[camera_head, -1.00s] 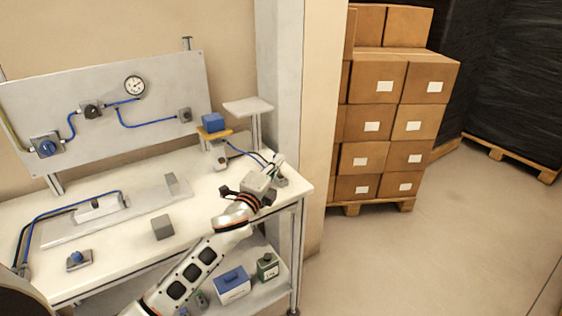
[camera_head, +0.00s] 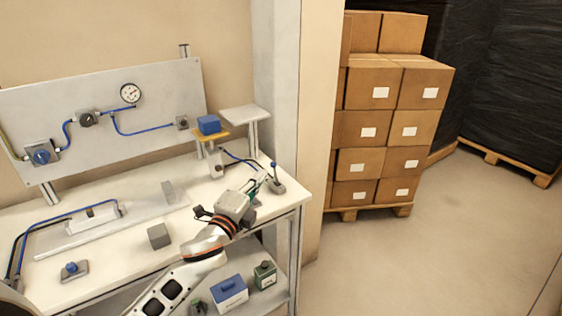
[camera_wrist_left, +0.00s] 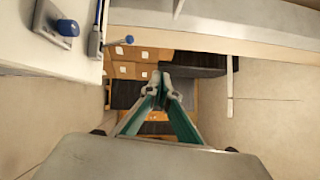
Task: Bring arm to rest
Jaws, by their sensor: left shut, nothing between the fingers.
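My left gripper (camera_head: 261,180) is over the right end of the white workbench (camera_head: 110,277), close to a small lever device with a blue knob (camera_head: 275,175). In the left wrist view its teal fingers (camera_wrist_left: 165,80) are together at the tips with nothing between them. The blue-knobbed lever also shows in the left wrist view (camera_wrist_left: 122,41), left of the fingers and apart from them. My left arm comes in from the bottom of the head view. My right gripper is in neither view.
A grey block (camera_head: 159,236) and a blue-button box (camera_head: 74,270) sit on the bench. A blue block (camera_head: 209,124) rests on a small stand. A gauge panel (camera_head: 105,115) stands behind. Stacked cartons (camera_head: 372,130) stand on a pallet to the right. The floor (camera_head: 440,260) is clear.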

